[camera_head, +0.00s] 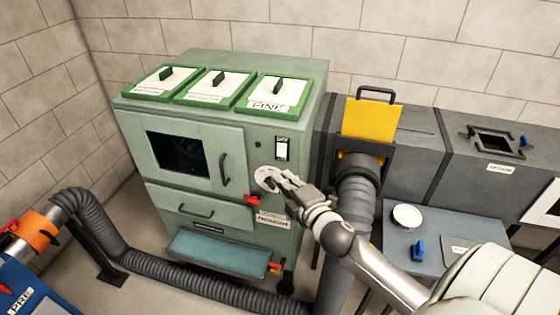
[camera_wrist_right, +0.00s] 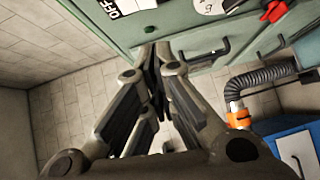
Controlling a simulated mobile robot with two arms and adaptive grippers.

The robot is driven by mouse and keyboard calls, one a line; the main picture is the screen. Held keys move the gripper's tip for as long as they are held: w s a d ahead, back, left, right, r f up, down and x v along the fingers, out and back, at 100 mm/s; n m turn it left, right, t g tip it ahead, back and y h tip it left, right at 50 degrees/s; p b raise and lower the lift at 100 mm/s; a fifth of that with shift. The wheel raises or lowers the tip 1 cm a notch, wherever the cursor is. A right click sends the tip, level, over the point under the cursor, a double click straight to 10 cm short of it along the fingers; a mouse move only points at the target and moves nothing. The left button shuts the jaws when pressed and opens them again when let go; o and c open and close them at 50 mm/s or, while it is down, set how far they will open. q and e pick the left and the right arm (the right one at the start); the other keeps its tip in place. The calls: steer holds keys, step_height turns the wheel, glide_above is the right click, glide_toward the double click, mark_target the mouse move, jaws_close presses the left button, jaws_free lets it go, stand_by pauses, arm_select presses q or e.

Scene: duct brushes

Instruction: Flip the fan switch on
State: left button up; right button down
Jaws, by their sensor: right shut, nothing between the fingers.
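The switch (camera_head: 282,148) is a small pale upright plate with a dark part at its top, on the front of the green cabinet (camera_head: 258,136). A label reading OFF (camera_wrist_right: 128,6) shows at the top edge of the wrist view; the switch's setting is too small to tell in the head view. My right gripper (camera_head: 270,181) is shut and empty, just below the switch and in front of a round white dial (camera_head: 262,174). Its closed fingertips (camera_wrist_right: 158,56) point toward the cabinet front in the wrist view; contact cannot be told. My left gripper is not in view.
A red lever (camera_head: 252,200) sits below the dial. A cabinet door with a dark window (camera_head: 178,155) is to the left. A grey hose (camera_head: 356,195) and a yellow gate plate (camera_head: 371,118) are to the right. A grey side table (camera_head: 440,225) stands near my right arm.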

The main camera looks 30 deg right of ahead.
mark_target(282, 150)
steer(key=w+d, duration=0.1)
steer(key=w, duration=0.1)
steer(key=w+d+p, duration=0.1)
steer(key=w, duration=0.1)
steer(key=w+d+p, duration=0.1)
steer(key=w, duration=0.1)
steer(key=shift+w+d+f, duration=0.15)
steer(key=shift+w+f, duration=0.25)
steer(key=shift+w+d+f+t+b, duration=0.2)
steer(key=shift+d+t+b, duration=0.1)
steer(key=shift+b, duration=0.75)
